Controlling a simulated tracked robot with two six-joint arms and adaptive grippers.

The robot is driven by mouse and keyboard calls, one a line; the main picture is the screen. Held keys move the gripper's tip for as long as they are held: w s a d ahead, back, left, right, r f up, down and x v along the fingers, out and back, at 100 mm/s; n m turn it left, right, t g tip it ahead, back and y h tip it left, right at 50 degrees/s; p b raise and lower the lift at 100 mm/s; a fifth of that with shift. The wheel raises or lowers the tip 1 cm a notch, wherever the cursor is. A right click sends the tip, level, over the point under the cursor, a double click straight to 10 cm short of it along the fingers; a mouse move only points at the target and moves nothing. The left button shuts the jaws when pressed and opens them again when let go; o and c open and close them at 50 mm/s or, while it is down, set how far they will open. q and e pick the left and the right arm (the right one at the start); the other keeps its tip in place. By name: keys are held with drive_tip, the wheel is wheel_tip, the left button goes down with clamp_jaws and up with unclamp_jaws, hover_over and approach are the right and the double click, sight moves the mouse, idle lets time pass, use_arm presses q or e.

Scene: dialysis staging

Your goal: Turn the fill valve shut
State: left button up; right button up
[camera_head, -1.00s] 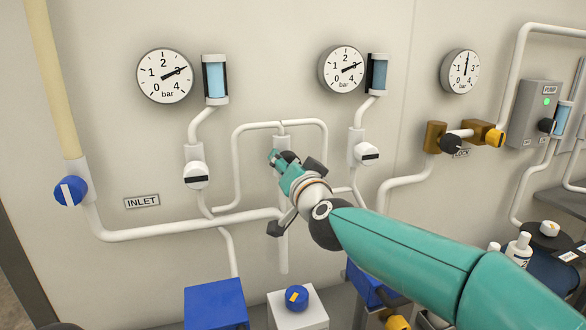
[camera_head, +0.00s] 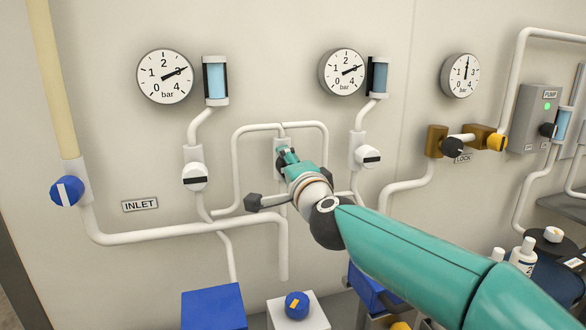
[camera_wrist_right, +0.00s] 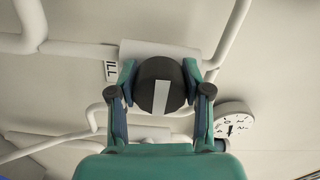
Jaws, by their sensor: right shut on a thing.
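The fill valve's dark round knob (camera_wrist_right: 161,86) shows in the right wrist view, with a white bar across its face. The bar lies crosswise to the white valve body (camera_wrist_right: 150,49) behind it. A label (camera_wrist_right: 110,70) beside it reads "ILL", the rest hidden. My right gripper (camera_wrist_right: 160,92) has a finger on each side of the knob and is shut on it. In the head view my right gripper (camera_head: 285,157) reaches the valve on the middle pipe loop and hides the knob. My left gripper is not in view.
Pressure gauges (camera_head: 165,76) hang above. White pipes (camera_head: 185,231) run around the valve. A blue box (camera_head: 214,306) and a white box (camera_head: 313,317) stand below.

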drive_tip(key=shift+w+d+r+m, duration=0.1)
drive_tip(key=shift+d+r+m, duration=0.05)
drive_tip(key=shift+d+m, duration=0.25)
drive_tip(key=o, duration=1.2)
drive_tip(key=shift+w, duration=0.1)
drive_tip(key=shift+c, duration=0.2)
drive_tip(key=shift+a, duration=0.2)
drive_tip(key=shift+f, duration=0.2)
drive_tip(key=v, duration=1.2)
